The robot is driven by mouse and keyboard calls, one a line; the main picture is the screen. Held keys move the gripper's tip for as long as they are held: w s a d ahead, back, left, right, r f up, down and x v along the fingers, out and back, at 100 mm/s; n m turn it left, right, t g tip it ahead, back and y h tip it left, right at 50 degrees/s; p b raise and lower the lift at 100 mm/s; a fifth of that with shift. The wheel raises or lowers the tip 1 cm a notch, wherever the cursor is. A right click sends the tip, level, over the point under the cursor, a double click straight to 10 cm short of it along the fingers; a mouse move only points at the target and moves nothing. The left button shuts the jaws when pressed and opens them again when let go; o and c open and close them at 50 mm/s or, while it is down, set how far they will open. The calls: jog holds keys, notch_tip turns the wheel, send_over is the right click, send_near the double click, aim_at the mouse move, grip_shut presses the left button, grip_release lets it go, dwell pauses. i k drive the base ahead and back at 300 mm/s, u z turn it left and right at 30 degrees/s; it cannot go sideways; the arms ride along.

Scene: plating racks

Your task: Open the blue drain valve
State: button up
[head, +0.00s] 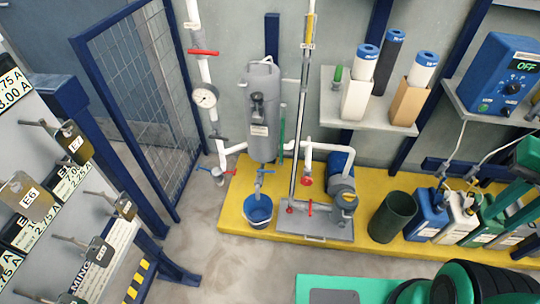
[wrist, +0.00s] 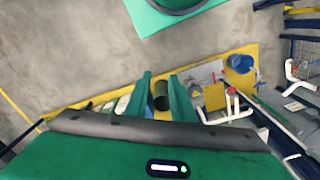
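A blue-handled valve (head: 263,172) sits under the grey tank (head: 263,115), directly above a blue bucket (head: 257,209). A second small tap with a blue handle (head: 205,169) is on the white pipe to its left. In the wrist view the bucket (wrist: 240,63) shows at the right; I cannot make out the valve handle there. My gripper (wrist: 160,76) is open, with two green fingers apart and nothing held. A dark green bin (wrist: 160,95) shows in the gap, well beyond the fingers. My gripper is away from the valve.
A yellow platform (head: 375,185) carries the bucket, a pump (head: 342,185), the bin (head: 392,217) and several jerrycans (head: 428,212). A red valve handle (head: 203,53) is on the pipe. A mesh gate (head: 140,90) and tag board stand left. Grey floor (head: 230,265) is clear in front.

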aim_at(259, 170)
jog(key=z, duration=0.9)
jog(key=k, duration=0.8)
jog(key=u, duration=1.25)
jog(key=i, duration=1.7)
